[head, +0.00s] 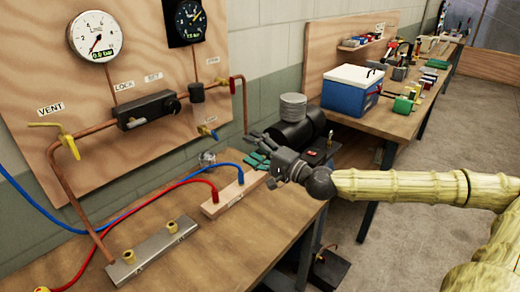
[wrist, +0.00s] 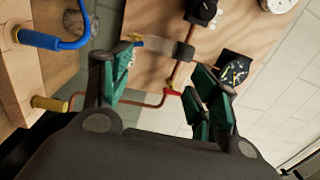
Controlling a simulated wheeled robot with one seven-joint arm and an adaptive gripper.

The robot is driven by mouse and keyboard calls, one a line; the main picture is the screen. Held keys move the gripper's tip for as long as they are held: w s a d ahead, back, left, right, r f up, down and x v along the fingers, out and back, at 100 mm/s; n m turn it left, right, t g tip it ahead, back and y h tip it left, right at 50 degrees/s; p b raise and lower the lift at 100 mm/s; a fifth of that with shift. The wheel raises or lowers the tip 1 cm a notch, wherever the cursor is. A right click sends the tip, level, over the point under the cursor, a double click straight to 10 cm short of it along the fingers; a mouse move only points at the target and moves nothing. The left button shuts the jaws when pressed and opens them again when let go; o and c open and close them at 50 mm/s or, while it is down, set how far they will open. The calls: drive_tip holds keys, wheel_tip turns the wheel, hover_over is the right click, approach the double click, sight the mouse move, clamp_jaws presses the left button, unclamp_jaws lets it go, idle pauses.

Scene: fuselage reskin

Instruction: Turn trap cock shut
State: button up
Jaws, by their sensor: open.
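A small cock with a blue handle (head: 208,132) sits low on the upright wooden panel, under the grey filter bowl (head: 196,92); its label is too small to read. It looks like the trap cock. In the wrist view the blue-handled cock (wrist: 135,40) shows beside the filter bowl (wrist: 184,51), near the left finger's tip. My gripper (head: 256,146) is open and empty, right of the cock and apart from it, above the bench. In the wrist view my gripper (wrist: 165,85) has its green-padded fingers spread towards the panel.
A red-handled valve (head: 222,81) on the copper pipe is close to the cock. A black cylinder (head: 298,128) stands behind my gripper. Red hose (head: 190,182) and blue hose (head: 228,164) run to a wooden block (head: 236,194).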

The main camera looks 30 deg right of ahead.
drive_tip(key=shift+s+d+f+p, duration=0.25)
drive_tip(key=shift+s+f+p, duration=0.3)
drive_tip(key=shift+p, duration=0.95)
